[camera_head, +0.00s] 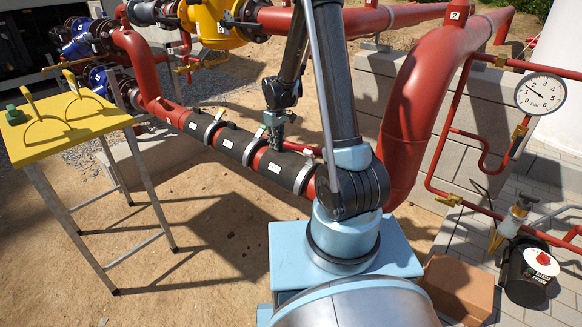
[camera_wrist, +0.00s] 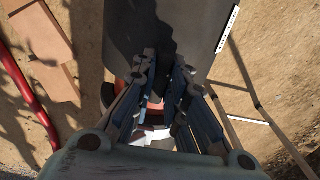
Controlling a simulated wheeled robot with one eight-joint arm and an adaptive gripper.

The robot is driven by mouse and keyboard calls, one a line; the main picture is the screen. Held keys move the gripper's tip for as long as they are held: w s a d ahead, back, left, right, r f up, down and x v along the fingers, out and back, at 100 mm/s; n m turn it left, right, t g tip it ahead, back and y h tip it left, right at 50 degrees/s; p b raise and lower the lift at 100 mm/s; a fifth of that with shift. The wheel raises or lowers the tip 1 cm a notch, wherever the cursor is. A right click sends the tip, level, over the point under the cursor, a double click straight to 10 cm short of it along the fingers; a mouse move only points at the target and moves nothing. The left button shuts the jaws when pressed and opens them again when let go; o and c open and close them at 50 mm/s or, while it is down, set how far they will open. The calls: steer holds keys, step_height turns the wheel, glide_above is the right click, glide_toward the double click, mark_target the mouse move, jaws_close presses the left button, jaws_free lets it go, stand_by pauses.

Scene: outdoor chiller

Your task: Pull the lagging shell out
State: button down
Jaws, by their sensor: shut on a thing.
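Black lagging shells with white labels wrap the sloping red pipe in the head view, held by silver bands. The nearest lagging shell (camera_head: 280,169) is on the lower right stretch. My gripper (camera_head: 276,143) is at its upper edge, pointing down, and is shut on it. In the wrist view my gripper (camera_wrist: 160,80) has its fingertips at the edge of the dark lagging shell (camera_wrist: 150,25), which fills the top middle. The fingers hide the exact contact. I cannot tell whether the shell is apart from the pipe.
A yellow-topped stand (camera_head: 70,128) with two hooped handles is at left. A big red pipe bend (camera_head: 415,120), a gauge (camera_head: 540,93) and thin red piping are at right. A cardboard box (camera_head: 460,286) and black canister (camera_head: 528,272) stand lower right. Sandy ground between stand and pipe is clear.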

steer(key=shift+r, duration=0.7)
stand_by(0.5)
steer(key=shift+r, duration=3.15)
